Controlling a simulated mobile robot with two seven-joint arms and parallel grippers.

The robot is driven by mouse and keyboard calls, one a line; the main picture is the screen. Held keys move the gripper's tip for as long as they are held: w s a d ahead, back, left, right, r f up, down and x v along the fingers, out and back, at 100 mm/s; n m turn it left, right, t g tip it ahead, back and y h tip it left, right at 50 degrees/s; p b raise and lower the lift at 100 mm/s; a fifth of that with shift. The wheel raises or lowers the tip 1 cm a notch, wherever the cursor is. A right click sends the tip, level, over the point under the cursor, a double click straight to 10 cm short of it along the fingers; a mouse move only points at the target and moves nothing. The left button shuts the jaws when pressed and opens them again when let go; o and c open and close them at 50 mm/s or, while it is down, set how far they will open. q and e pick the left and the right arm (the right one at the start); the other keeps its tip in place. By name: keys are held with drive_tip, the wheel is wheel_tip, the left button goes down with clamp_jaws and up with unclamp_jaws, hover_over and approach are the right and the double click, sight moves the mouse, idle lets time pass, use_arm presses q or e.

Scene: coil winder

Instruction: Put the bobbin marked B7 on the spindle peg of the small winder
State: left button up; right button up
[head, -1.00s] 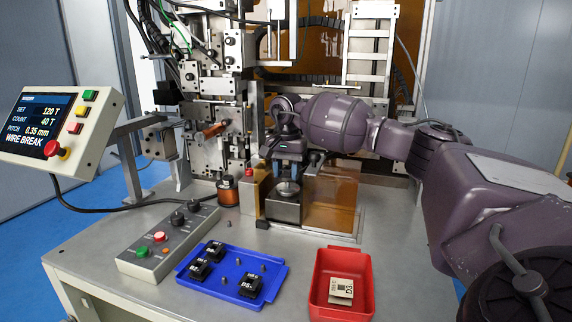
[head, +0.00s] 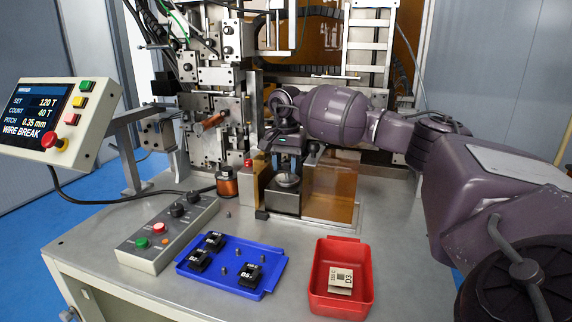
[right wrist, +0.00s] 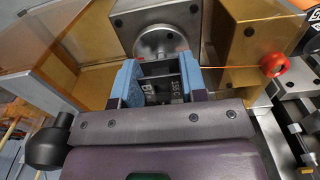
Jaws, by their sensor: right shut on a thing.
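My right gripper (head: 286,167) is over the small winder (head: 283,203) and points down at its round metal disc (head: 288,181). In the right wrist view the gripper (right wrist: 161,70) is shut on a dark bobbin marked B7 (right wrist: 152,86), between blue fingers. The winder's disc (right wrist: 158,38) shows just beyond the bobbin. The spindle peg cannot be made out clearly, and I cannot tell whether the bobbin touches it. In the head view the fingers hide the bobbin. My left gripper is not in view.
A blue tray (head: 225,284) holds several black bobbins and bare pegs. A red bin (head: 320,303) holds a light bobbin marked D3. An amber guard (head: 333,190) stands right of the winder and a copper wire spool (head: 227,184) to its left. A control box (head: 150,245) stands front left.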

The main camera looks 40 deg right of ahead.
drive_tip(key=shift+f, duration=0.2)
drive_tip(key=shift+f+b, duration=0.35)
drive_tip(key=shift+f, duration=0.55)
drive_tip(key=o, duration=1)
drive_tip(key=shift+r, duration=0.1)
wheel_tip(320, 180, up, 11)
drive_tip(key=shift+f, duration=0.1)
idle(0.4)
